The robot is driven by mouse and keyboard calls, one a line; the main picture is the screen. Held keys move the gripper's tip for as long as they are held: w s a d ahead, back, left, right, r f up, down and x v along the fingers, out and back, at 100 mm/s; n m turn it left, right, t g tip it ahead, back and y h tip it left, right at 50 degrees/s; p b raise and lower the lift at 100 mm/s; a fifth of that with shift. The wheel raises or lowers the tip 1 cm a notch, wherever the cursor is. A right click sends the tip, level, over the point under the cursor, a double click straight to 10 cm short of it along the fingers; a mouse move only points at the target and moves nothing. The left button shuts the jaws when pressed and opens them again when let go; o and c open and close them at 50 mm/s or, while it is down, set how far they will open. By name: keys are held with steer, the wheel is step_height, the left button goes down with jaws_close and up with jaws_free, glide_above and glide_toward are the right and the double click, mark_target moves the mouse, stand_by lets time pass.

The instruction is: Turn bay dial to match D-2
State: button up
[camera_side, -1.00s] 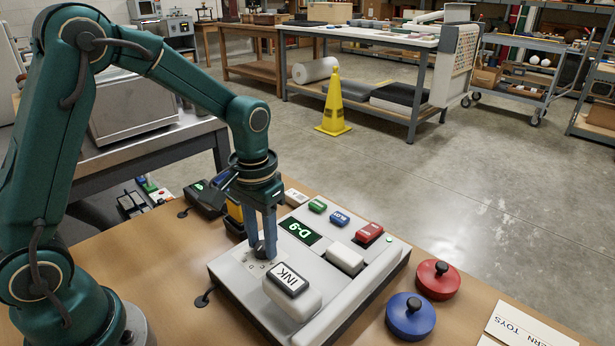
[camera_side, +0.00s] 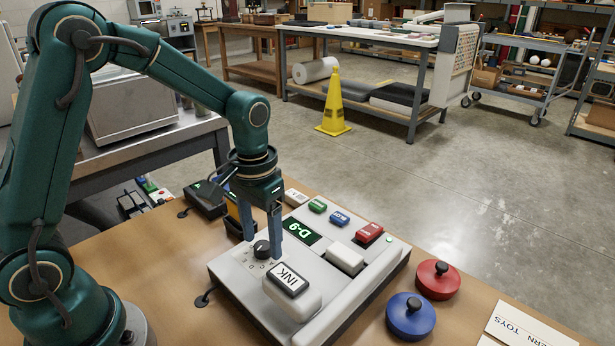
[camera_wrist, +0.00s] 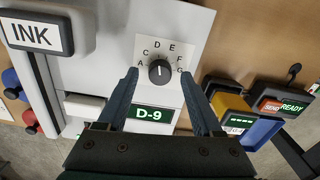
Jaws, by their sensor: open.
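The bay dial (camera_side: 262,249) is a small dark round knob on the grey console's top. In the wrist view the dial (camera_wrist: 159,71) has a white mark pointing up, near the letter D of a ring of letters. The gripper (camera_wrist: 159,74) shows the same in the wrist view, with the fingers apart from the knob.
The console (camera_side: 222,269) also bears an INK block (camera_side: 288,281), a white block (camera_side: 345,258) and green, blue and red buttons (camera_side: 369,232). A red knobbed disc (camera_side: 437,280) and a blue one (camera_side: 410,318) lie to its right. Dark and yellow devices (camera_wrist: 228,102) stand close beside it.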

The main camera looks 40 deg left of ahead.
mark_target(262, 245)
steer(key=shift+r, duration=2.25)
steer(key=shift+w+r, duration=0.1)
steer(key=shift+r, duration=0.1)
steer(key=r, duration=0.1)
steer(key=r+t, duration=0.1)
steer(key=shift+s+d+r, duration=0.15)
steer(key=shift+s+r, duration=0.05)
steer(key=shift+r, duration=0.15)
steer(key=s+r+t, duration=0.1)
steer(key=s+t, duration=0.1)
steer(key=s, duration=0.3)
steer(key=s+d+r+m+t, duration=0.1)
steer(key=s+t, duration=0.1)
steer(key=s, duration=0.4)
steer(key=shift+s+r+t, duration=0.25)
steer(key=shift+r+t, duration=0.05)
steer(key=shift+r, duration=0.1)
